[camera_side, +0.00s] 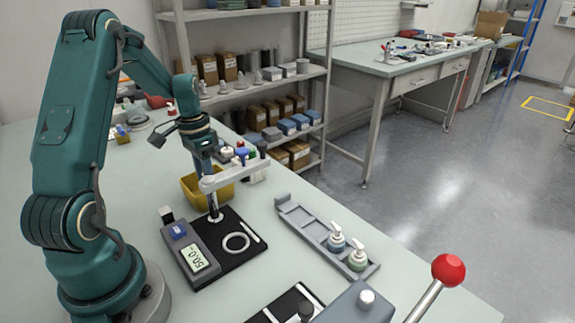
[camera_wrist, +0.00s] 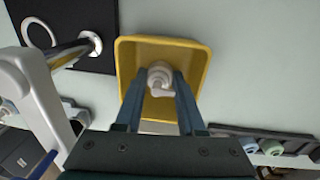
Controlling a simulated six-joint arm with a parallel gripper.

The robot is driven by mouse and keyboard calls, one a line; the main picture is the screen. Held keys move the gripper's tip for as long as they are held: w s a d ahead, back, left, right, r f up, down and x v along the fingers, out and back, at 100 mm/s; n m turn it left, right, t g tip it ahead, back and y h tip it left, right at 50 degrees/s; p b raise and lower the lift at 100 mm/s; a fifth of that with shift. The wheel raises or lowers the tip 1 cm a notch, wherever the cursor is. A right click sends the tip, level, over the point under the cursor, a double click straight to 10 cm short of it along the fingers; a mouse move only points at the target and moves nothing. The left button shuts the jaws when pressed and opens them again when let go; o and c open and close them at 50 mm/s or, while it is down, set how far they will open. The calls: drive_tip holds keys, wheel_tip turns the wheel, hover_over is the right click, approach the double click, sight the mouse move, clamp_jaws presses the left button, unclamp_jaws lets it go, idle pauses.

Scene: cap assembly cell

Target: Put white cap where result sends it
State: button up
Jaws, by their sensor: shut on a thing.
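The white cap (camera_wrist: 160,78), a pump-style top with a spout, sits between the two fingertips of my gripper (camera_wrist: 163,84) in the wrist view. My gripper is shut on it. In the wrist view the cap appears over the inside of the yellow bin (camera_wrist: 128,104). In the side view my gripper (camera_side: 204,166) is above the yellow bin (camera_side: 190,191), and the cap cannot be made out. The grey measuring unit (camera_side: 188,251) beside the black plate (camera_side: 236,266) has a lit display (camera_side: 195,258) that seems to read about 50.0.
A white bar (camera_side: 236,174) with a rod stands in front of the bin, close to my gripper. A white ring (camera_side: 236,243) lies on the black plate. A grey tray (camera_side: 305,226) holds a blue-bodied and a green-bodied pump bottle. A red-knobbed lever (camera_side: 448,269) rises at front right.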

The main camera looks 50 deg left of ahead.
drive_tip(key=shift+f, duration=0.2)
drive_tip(key=shift+f, duration=0.1)
drive_tip(key=o, duration=0.6)
drive_tip(key=shift+c, duration=0.2)
wheel_tip(320, 180, up, 12)
drive_tip(key=a+r, duration=0.1)
drive_tip(key=s+d+r+t+y, duration=0.2)
drive_tip(key=d+r+t, duration=0.15)
drive_tip(key=d, duration=1.05)
drive_tip(key=s+d+f+t+h, duration=0.1)
drive_tip(key=s+d+t, duration=0.1)
drive_tip(key=s+d, duration=0.4)
drive_tip(key=shift+d+f, duration=0.3)
drive_tip(key=shift+d, duration=0.65)
